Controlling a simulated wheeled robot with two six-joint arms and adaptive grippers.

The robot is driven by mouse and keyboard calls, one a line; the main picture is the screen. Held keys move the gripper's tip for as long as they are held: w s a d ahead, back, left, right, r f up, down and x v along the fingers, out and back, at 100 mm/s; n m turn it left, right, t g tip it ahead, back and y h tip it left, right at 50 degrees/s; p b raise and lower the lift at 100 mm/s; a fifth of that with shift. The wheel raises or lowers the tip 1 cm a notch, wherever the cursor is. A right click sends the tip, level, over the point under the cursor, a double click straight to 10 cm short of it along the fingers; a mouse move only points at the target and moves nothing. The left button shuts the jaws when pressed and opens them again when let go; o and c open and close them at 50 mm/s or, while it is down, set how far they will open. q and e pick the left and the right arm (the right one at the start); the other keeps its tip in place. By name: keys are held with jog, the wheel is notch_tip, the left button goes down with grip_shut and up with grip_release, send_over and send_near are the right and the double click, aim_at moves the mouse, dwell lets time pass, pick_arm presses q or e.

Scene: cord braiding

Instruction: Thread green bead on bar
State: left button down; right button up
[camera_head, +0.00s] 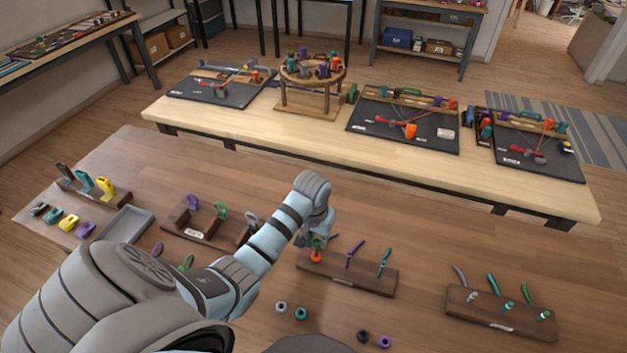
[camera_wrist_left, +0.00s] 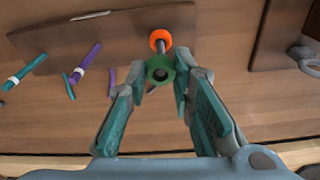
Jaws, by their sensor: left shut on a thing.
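My left gripper (camera_head: 317,240) is shut on the green bead (camera_wrist_left: 160,70), which sits between its fingertips in the left wrist view with its hole facing the camera. In the head view the green bead shows just above an orange bead (camera_head: 316,256) at the left end of a dark wooden rack (camera_head: 345,272). In the left wrist view the orange bead (camera_wrist_left: 160,40) is right beside the green one, with a grey piece between them. I cannot tell whether the bar's tip is inside the green bead's hole. My right gripper is not in view.
The same rack bears a purple bar (camera_head: 354,254) and a teal bar (camera_head: 384,262). Another rack (camera_head: 500,314) stands to the right. Loose beads lie in front, including a teal one (camera_head: 300,313) and a purple one (camera_head: 384,342). A wooden holder (camera_head: 205,226) stands left.

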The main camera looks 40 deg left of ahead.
pick_arm(q)
jog(key=shift+f, duration=0.55)
dwell(0.4)
jog(key=c, duration=1.3)
grip_release()
jog(key=shift+o, duration=0.3)
jog(key=shift+o, duration=1.3)
jog(key=shift+r, duration=0.55)
jog(key=shift+s+d+r, duration=0.1)
jog(key=shift+s+r, duration=0.05)
jog(key=shift+r, duration=1.1)
jog(key=shift+s+r, duration=0.1)
jog(key=shift+r, duration=1.1)
